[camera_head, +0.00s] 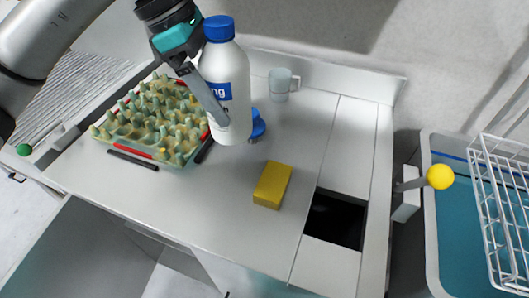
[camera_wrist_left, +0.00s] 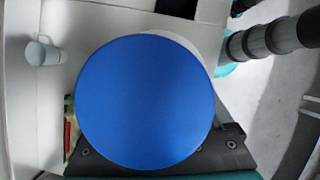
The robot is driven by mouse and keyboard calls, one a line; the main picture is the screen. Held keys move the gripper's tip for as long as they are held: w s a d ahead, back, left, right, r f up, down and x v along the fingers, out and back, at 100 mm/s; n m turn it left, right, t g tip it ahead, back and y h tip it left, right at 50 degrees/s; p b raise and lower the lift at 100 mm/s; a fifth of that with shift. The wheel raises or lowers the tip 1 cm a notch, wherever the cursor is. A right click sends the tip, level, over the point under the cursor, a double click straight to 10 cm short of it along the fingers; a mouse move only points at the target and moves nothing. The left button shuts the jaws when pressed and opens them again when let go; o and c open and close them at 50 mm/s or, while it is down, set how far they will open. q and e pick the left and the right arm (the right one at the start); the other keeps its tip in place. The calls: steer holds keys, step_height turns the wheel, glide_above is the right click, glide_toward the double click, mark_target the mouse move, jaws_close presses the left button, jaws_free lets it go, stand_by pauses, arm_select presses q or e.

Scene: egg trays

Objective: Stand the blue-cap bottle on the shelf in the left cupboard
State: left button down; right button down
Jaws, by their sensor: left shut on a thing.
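The white bottle (camera_head: 226,72) with a blue cap (camera_head: 218,27) is upright in my left gripper (camera_head: 222,112), which is shut on its body. It appears held above the counter, in front of the back wall. In the left wrist view the blue cap (camera_wrist_left: 146,102) fills the middle and hides most of the bottle and the fingertips. A cupboard (camera_head: 178,272) under the counter shows at the lower left, with pale inner surfaces; its shelf cannot be made out clearly. My right gripper is not in view.
An egg tray (camera_head: 180,158) stands on the counter (camera_head: 225,205) left of the bottle, with pens around it. A blue object (camera_head: 258,126) is partly behind the bottle. A mug (camera_head: 281,84), yellow sponge (camera_head: 272,185), dark opening (camera_head: 335,218) and wire rack (camera_head: 492,200) lie farther right.

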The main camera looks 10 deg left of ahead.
mark_target(219, 74)
arm_select(q)
steer(key=shift+w+a+r+n+t, duration=0.15)
steer(key=shift+r+n+t, duration=0.1)
steer(key=shift+r+n, duration=0.3)
steer(key=shift+w+d+r+n+t, duration=0.1)
steer(key=shift+r+n+t, duration=0.15)
steer(key=shift+r+n, duration=0.3)
steer(key=shift+w+a+r+n+t+p, duration=0.2)
steer(key=shift+r+n+t+p, duration=0.15)
steer(key=shift+n, duration=0.45)
steer(key=shift+f+b, duration=1.25)
steer(key=shift+f, duration=8.65)
steer(key=shift+f, duration=0.2)
jaws_free()
steer(key=shift+r, duration=0.1)
